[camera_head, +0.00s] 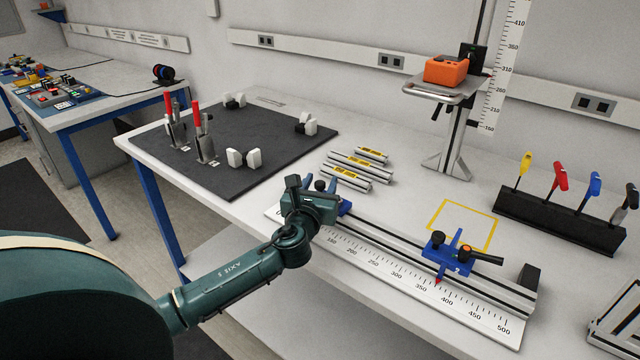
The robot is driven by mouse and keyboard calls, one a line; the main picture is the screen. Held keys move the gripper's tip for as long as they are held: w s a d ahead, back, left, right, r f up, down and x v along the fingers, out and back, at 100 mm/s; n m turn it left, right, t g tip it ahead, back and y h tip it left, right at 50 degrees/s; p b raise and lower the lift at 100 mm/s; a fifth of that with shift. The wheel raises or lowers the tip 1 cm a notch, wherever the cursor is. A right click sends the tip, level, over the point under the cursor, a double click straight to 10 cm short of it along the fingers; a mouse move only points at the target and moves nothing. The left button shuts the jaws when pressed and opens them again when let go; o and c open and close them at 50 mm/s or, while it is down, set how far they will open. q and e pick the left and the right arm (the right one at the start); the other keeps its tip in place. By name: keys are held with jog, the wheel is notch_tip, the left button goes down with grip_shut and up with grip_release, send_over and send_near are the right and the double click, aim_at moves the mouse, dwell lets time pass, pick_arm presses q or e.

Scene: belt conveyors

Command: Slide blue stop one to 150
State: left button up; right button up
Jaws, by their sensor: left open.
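A long rail (400,238) with a printed scale plate (385,278) runs along the front of the bench. One blue stop (345,207) is at the rail's left end, mostly hidden behind my left gripper. A second blue stop (436,257) with dark knobs, an orange-capped handle and a red pointer sits further right, its pointer between about 350 and 400. My left gripper (312,203) is open at the left stop, close to the 150 end; contact is hidden. My right gripper is out of view.
A dark end block (528,277) closes the rail's right end. Silver profiles (350,172) with yellow labels lie behind the rail. A yellow outline (463,205) is bare. A tool rack (560,220) and a stand (452,150) with an orange device are behind right.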

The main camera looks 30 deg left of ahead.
pick_arm(q)
grip_shut()
dwell(0.5)
